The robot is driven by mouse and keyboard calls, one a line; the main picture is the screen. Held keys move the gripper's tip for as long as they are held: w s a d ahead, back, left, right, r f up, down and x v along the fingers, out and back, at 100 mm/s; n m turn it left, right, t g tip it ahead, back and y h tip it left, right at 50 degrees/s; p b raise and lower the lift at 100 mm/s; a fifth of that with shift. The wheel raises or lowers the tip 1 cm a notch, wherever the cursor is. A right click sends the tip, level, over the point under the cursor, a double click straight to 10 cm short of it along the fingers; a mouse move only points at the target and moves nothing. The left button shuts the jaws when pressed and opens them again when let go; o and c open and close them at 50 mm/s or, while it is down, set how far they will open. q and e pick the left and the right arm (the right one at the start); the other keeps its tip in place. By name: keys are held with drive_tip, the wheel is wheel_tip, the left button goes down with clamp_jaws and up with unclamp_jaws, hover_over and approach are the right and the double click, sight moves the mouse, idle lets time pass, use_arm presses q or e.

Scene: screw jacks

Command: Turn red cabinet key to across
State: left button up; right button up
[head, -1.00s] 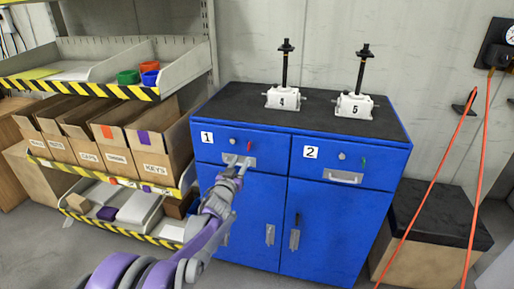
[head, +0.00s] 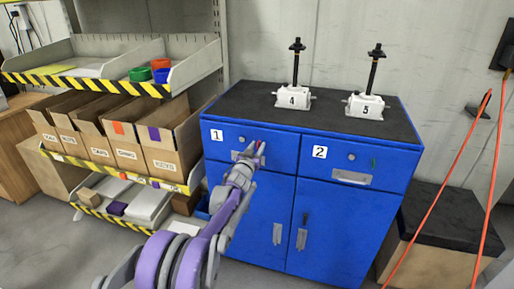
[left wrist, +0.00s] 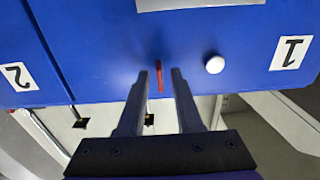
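The blue cabinet (head: 350,222) has two drawers labelled 1 and 2. The thin red key (left wrist: 159,76) shows edge-on in drawer 1's front in the left wrist view, which is upside down. My left gripper (left wrist: 160,75) is open, with one finger on each side of the key. The key looks nearer the picture's left finger; I cannot tell whether they touch. In the head view my left gripper (head: 257,150) is at drawer 1's front and hides most of the key. My right gripper is not in view.
A round silver knob (left wrist: 215,64) is beside the key. A metal handle (left wrist: 200,4) sits close by on drawer 1. Drawer 2 has a green key (head: 374,163). Two screw jacks, 4 (head: 292,97) and 5 (head: 366,105), stand on the cabinet top. Shelves with boxes (head: 172,150) stand left.

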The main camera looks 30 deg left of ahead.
use_arm(q)
clamp_jaws()
drive_tip(key=shift+m, duration=0.3)
drive_tip(key=m+p, duration=0.1)
drive_tip(key=m, duration=0.5)
drive_tip(key=shift+d, duration=0.1)
drive_tip(key=m, duration=0.5)
drive_tip(key=shift+m+p, duration=0.3)
drive_tip(key=shift+p, duration=0.1)
drive_tip(key=m, duration=0.5)
drive_tip(key=shift+f+m+p, duration=0.15)
drive_tip(key=shift+m+p, duration=0.2)
drive_tip(key=shift+m, duration=0.05)
